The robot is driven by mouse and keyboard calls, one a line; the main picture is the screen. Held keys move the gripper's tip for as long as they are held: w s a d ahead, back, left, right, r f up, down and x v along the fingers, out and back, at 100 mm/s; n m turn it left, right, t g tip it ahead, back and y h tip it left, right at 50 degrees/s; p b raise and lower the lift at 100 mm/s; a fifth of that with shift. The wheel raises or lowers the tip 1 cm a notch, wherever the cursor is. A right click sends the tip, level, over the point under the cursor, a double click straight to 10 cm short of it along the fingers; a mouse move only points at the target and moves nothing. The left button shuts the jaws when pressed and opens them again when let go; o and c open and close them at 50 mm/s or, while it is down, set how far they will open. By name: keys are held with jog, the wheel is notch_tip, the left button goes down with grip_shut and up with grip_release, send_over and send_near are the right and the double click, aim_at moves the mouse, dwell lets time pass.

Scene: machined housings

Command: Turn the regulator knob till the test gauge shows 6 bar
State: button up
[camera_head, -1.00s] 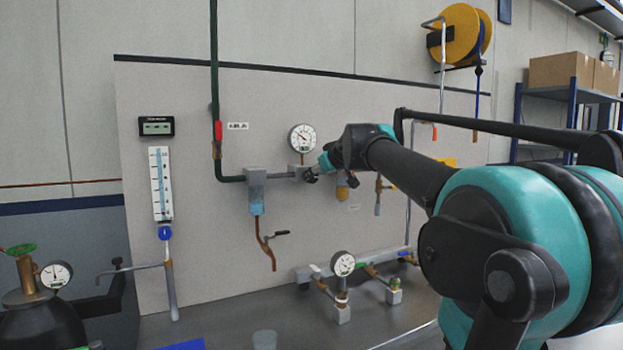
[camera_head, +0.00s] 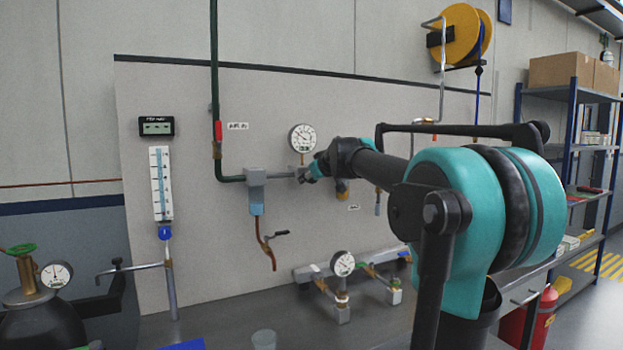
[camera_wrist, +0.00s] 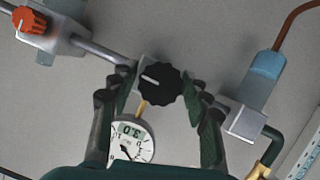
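The regulator knob (camera_wrist: 160,84) is black and ridged with a white line; in the wrist view the line points left. My gripper (camera_wrist: 160,90) has its two fingers on either side of the knob, very near it; whether they press on it is unclear. There my gripper (camera_head: 306,174) hides the knob. I cannot tell which gauge is called the test gauge.
Another gauge (camera_head: 342,263) stands low on the bench fittings. A red knob (camera_wrist: 28,22) sits on the same line in the wrist view. A blue-bowled filter (camera_head: 256,196) is left of the regulator. A clear cup (camera_head: 264,339) stands at the bench front.

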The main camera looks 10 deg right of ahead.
jog(key=c, duration=0.8)
jog(key=m+y, duration=0.2)
jog(key=m, duration=0.1)
jog(key=shift+d+g, duration=0.1)
jog(key=shift+g, duration=0.3)
jog(key=m+y, duration=0.2)
jog(key=m, duration=0.1)
jog(key=shift+y, duration=0.3)
jog(key=m+y, duration=0.1)
jog(key=m, duration=0.2)
jog(key=shift+y, duration=0.4)
jog(key=shift+m+y, duration=0.8)
jog(key=shift+m, duration=1)
